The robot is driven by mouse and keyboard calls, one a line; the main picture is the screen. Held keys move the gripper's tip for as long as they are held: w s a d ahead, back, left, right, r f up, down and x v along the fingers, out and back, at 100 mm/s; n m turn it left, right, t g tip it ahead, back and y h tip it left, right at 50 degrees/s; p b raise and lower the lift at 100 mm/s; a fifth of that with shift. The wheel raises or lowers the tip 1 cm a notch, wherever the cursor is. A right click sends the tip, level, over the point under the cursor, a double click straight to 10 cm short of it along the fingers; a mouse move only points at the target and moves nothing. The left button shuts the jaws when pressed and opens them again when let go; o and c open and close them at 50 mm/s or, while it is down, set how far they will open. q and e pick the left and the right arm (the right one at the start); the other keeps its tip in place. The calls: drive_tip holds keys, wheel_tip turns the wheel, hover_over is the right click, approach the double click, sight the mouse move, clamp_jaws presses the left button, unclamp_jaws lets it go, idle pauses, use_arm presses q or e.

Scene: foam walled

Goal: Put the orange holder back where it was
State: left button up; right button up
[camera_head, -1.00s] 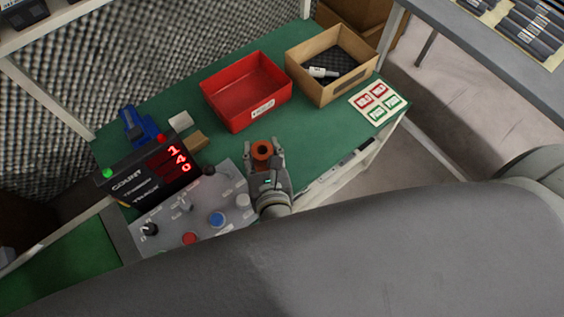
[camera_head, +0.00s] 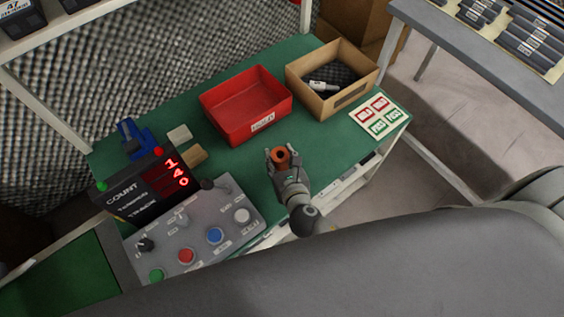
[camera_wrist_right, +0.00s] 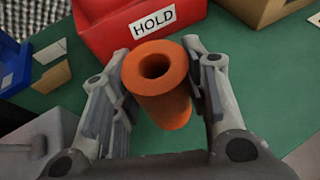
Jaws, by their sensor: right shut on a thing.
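The orange holder (camera_head: 281,156) is a short hollow cylinder with an open top. My right gripper (camera_head: 281,155) is shut on it, with one finger on each side, over the green table in front of the red bin. In the right wrist view the orange holder (camera_wrist_right: 158,84) stands upright between the two fingers of the right gripper (camera_wrist_right: 160,90). I cannot tell whether its base touches the table. My left gripper is not in view.
A red bin (camera_head: 232,123) labelled HOLD and a cardboard box (camera_head: 345,98) holding a white item stand behind. A grey button panel (camera_head: 180,236) and a counter display (camera_head: 130,197) are at left. A label card (camera_head: 379,114) lies right. Green table (camera_head: 325,140) is clear near the holder.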

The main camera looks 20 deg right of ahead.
drive_tip(key=shift+w+d+f, duration=0.25)
drive_tip(key=shift+w+f, duration=0.05)
drive_tip(key=shift+f, duration=0.15)
drive_tip(key=shift+w+d+f+b, duration=0.15)
drive_tip(key=shift+f+b, duration=0.65)
drive_tip(key=shift+f, duration=0.95)
drive_tip(key=shift+f, duration=0.1)
drive_tip(key=o, duration=1.1)
